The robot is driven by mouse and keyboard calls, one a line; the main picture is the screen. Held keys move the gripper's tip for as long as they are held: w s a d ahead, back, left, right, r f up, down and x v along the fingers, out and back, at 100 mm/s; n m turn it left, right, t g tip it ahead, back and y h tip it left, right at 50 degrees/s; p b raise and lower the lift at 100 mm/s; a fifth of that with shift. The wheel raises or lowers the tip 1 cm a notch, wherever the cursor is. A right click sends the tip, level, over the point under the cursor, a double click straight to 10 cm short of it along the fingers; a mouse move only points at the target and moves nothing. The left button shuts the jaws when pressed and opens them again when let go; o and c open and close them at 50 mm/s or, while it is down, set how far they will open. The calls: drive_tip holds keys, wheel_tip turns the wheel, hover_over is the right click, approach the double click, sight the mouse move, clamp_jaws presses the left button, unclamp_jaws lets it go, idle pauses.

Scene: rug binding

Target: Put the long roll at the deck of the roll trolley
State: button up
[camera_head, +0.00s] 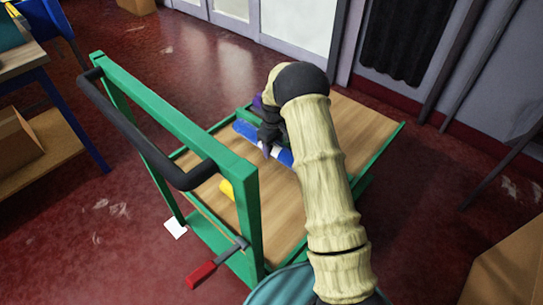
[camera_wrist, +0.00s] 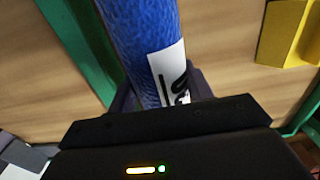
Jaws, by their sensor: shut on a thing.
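A blue roll (camera_head: 246,130) with a white label lies across my gripper, over the wooden deck (camera_head: 345,120) of the green-framed roll trolley. My gripper (camera_head: 270,138) is shut on the roll. In the wrist view the blue roll (camera_wrist: 146,40) runs up from between the dark fingers (camera_wrist: 158,92), its label close to them. My arm hides part of the roll and deck in the head view. I cannot tell whether the roll touches the deck.
A yellow object (camera_head: 227,189) lies on the deck near the handle side; it also shows in the wrist view (camera_wrist: 285,32). The trolley's black handle (camera_head: 140,130) and green uprights rise on the left. A workbench (camera_head: 20,60) stands far left.

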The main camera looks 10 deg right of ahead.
sight(273, 154)
drive_tip(key=shift+d, duration=0.15)
drive_tip(key=shift+f+b, duration=0.5)
drive_tip(key=shift+f, duration=1.3)
drive_tip(key=shift+f, duration=0.1)
drive_tip(key=o, duration=1.1)
wheel_tip(273, 154, up, 11)
drive_tip(key=p, duration=0.3)
drive_tip(key=shift+r, duration=0.65)
